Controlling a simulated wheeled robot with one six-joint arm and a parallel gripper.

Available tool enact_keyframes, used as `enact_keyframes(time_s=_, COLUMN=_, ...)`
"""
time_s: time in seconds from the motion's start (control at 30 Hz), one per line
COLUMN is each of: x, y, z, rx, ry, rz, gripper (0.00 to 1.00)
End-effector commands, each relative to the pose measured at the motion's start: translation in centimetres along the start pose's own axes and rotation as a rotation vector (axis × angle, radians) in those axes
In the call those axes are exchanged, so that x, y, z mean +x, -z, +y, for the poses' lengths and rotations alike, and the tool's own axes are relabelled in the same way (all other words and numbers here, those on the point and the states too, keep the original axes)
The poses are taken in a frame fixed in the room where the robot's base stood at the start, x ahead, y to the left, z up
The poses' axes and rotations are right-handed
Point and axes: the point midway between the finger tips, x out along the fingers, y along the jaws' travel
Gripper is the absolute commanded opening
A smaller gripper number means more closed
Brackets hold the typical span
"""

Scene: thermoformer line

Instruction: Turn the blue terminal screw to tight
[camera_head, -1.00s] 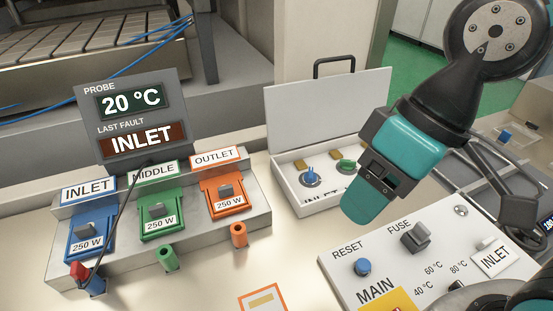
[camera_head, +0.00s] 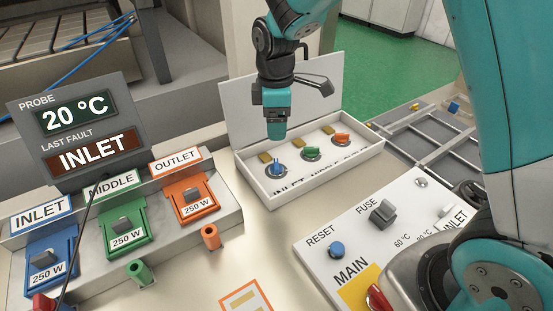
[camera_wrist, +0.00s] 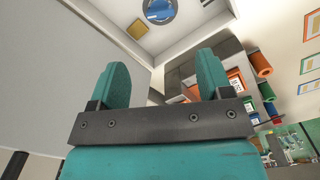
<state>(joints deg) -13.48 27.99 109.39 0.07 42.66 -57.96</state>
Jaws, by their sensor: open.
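The blue terminal screw (camera_head: 276,169) stands at the left end of a row of three in the open white terminal box; a green screw (camera_head: 311,152) and an orange screw (camera_head: 341,138) are to its right. In the wrist view the blue screw (camera_wrist: 160,8) shows at the top edge, partly cut off, on a round dial. My gripper (camera_head: 276,132) hangs fingers down just above the blue screw, apart from it. In the wrist view my gripper's two teal fingers (camera_wrist: 163,85) are spread with nothing between them.
The box's raised lid (camera_head: 240,110) stands behind my gripper. The control panel (camera_head: 330,275) with reset button and fuse knob (camera_head: 382,213) lies at front right. The heater bank with INLET, MIDDLE and OUTLET plugs (camera_head: 125,235) and the probe display (camera_head: 75,125) are at left.

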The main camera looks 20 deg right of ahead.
Motion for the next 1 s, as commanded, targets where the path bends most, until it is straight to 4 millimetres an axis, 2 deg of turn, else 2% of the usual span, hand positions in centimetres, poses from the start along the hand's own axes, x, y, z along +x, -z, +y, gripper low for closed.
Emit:
enact_keyframes(time_s=0.3, x=7.2, y=-0.1, z=-0.1, rx=0.002, ry=0.006, rz=-0.003, gripper=0.72)
enact_keyframes(time_s=0.5, x=10.7, y=-0.1, z=-0.1, rx=0.002, ry=0.003, rz=-0.001, gripper=0.72)
enact_keyframes(time_s=0.7, x=12.3, y=-0.1, z=-0.1, rx=0.002, ry=0.001, rz=0.000, gripper=0.72)
enact_keyframes(time_s=1.0, x=12.5, y=0.0, z=0.0, rx=0.002, ry=0.000, rz=0.001, gripper=0.72)
